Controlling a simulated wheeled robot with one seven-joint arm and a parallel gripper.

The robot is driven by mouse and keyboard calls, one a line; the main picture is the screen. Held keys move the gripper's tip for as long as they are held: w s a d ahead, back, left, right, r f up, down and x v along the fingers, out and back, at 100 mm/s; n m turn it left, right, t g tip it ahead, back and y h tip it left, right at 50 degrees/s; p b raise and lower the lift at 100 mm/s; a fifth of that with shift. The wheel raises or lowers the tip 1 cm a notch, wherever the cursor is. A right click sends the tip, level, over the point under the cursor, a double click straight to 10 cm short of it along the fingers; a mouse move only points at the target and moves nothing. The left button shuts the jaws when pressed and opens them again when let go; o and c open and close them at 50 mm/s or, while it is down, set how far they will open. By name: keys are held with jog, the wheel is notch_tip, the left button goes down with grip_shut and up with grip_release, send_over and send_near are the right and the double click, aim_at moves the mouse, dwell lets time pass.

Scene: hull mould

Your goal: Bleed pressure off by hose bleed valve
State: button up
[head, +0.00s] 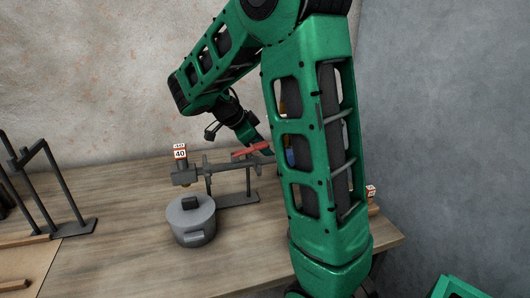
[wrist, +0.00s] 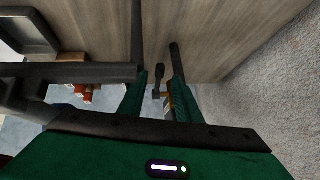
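A dark grey pipe assembly (head: 222,167) on a stand is at the middle of the table in the head view, with a red lever (head: 250,149) at its right end. I take this for the bleed valve; a hose is not clearly visible. My gripper (head: 262,147) is at this right end, partly hidden by my arm. In the wrist view my gripper (wrist: 160,80) has its two green fingers apart. A slim dark part (wrist: 158,78) shows between them, and I cannot tell whether either finger touches it.
A grey lidded pot (head: 191,222) stands in front of the assembly. A red-and-white block marked 40 (head: 180,152) sits at its left end. A dark metal frame (head: 50,190) is at the left. Bare table (head: 115,195) lies between; walls close the back and right.

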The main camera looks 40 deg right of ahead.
jog(key=v, duration=0.9)
jog(key=shift+c, duration=0.7)
